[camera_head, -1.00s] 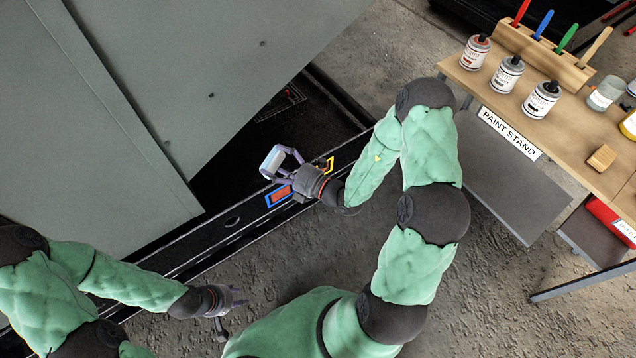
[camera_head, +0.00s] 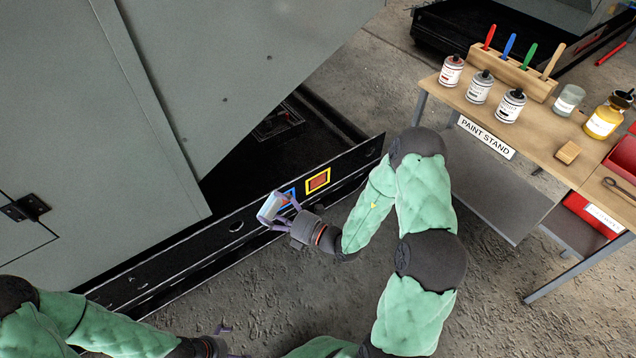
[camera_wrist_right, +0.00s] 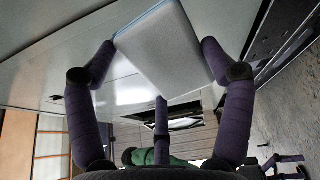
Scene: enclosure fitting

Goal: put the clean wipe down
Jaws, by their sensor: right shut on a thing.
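The clean wipe (camera_head: 269,208) is a pale, white-grey block with a bluish edge. My right gripper (camera_head: 280,212) is shut on it, in front of the black sill of the enclosure. In the right wrist view the wipe (camera_wrist_right: 165,48) sits between the spread fingers, its broad pale face toward the camera. A blue-bordered mark (camera_head: 289,194) on the sill shows only in part behind the wipe and fingers. A yellow-bordered red mark (camera_head: 318,181) beside it is clear. My left gripper (camera_head: 228,343) is low in the head view, with its fingers apart and nothing visible between them.
Grey enclosure panels (camera_head: 240,70) rise behind the black sill (camera_head: 212,236). The concrete floor between is bare.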

